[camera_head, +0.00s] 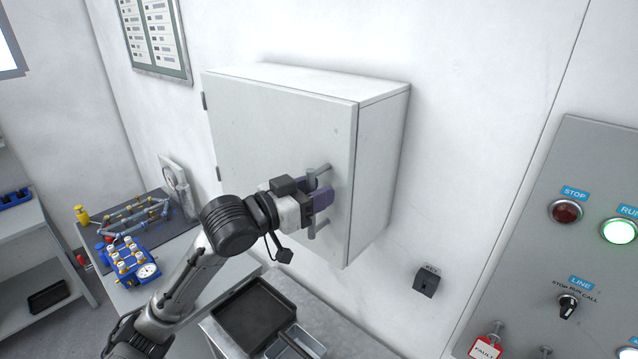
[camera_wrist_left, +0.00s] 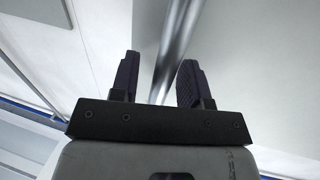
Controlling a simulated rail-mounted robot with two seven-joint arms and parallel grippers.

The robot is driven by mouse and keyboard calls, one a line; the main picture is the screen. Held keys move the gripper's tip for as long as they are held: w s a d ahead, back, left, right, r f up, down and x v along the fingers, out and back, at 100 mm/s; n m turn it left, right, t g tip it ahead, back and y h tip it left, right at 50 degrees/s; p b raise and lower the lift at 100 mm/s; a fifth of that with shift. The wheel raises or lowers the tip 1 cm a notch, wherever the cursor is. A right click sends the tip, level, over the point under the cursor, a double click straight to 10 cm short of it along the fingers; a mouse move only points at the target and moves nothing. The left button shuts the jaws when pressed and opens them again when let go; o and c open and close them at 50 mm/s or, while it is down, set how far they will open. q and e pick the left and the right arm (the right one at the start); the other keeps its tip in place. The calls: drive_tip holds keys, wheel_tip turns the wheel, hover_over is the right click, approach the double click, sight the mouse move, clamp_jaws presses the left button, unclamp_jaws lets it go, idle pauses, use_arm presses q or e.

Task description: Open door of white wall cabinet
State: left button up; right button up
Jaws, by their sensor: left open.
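The white wall cabinet (camera_head: 285,130) hangs on the wall with its door shut. Hinges show on its left edge. A grey vertical bar handle (camera_head: 318,171) sits near the right edge of the door. My left gripper (camera_head: 322,198) is at the handle with its dark purple fingers on either side of the bar. In the left wrist view the handle (camera_wrist_left: 172,50) runs between the two parted fingers (camera_wrist_left: 157,80), with a gap visible on its left; contact on the right side is hard to tell. My right gripper is not in view.
A black tray (camera_head: 255,314) lies on a surface below the cabinet. A table at left holds a blue valve block with gauge (camera_head: 128,258). A control panel (camera_head: 590,200) stands at right, and a key box (camera_head: 426,281) is on the wall.

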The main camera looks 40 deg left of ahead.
use_arm(q)
drive_tip(key=shift+w+d, duration=0.15)
drive_tip(key=shift+w, duration=0.3)
clamp_jaws()
idle(0.4)
